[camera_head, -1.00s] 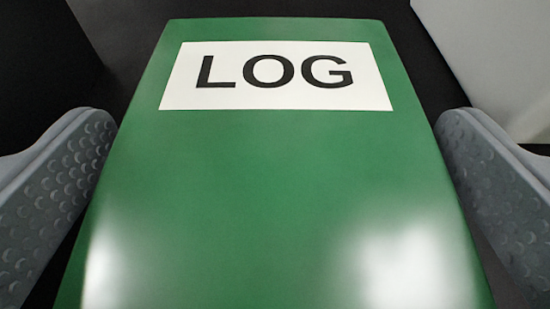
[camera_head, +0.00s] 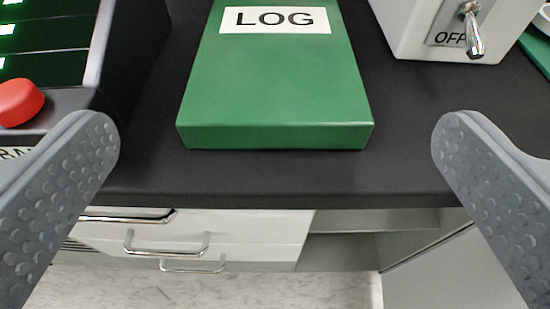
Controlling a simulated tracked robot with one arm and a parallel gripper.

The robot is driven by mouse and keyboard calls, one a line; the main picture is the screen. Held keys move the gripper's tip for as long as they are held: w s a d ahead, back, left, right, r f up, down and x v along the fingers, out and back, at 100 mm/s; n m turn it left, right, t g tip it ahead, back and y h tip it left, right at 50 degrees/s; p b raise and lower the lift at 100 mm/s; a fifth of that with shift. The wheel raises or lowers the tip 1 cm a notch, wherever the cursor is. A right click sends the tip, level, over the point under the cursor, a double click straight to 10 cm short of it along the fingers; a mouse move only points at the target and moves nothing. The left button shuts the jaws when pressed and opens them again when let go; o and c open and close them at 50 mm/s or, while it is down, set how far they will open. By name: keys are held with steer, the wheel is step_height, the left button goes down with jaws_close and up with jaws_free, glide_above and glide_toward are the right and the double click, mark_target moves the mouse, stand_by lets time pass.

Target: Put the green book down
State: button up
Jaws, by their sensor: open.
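The green book (camera_head: 275,85) lies flat on the dark countertop (camera_head: 400,150), its white LOG label facing up at the far end. Its near edge sits a little back from the counter's front edge. My gripper (camera_head: 277,135) is open and empty. Its two grey textured fingers stand wide apart, nearer to the camera than the book, one at each side of the picture. Neither finger touches the book.
A black device with green lit panels and a red button (camera_head: 20,102) stands at left. A white box with an OFF toggle switch (camera_head: 472,35) stands at right. Below the counter are white drawers with metal handles (camera_head: 166,244) and an open shelf space (camera_head: 350,250).

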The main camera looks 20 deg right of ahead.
steer(key=shift+s+a+r, duration=0.1)
steer(key=shift+s, duration=0.3)
steer(key=w+a+r+n+t+y, duration=0.1)
steer(key=a+r, duration=0.3)
steer(key=r, duration=0.8)
steer(key=a+r+n+y, duration=0.1)
steer(key=a+r, duration=0.3)
steer(key=r, duration=0.7)
steer(key=s+a+r, duration=0.3)
steer(key=s+r, duration=0.1)
steer(key=r, duration=0.2)
steer(key=s+a+r+y, duration=0.1)
steer(key=s+a+r, duration=0.2)
steer(key=r, duration=0.4)
steer(key=s+a+r+n+y, duration=0.1)
steer(key=s+a+r, duration=0.1)
steer(key=s+r, duration=0.3)
steer(key=shift+a+r, duration=0.4)
steer(key=shift+r, duration=0.35)
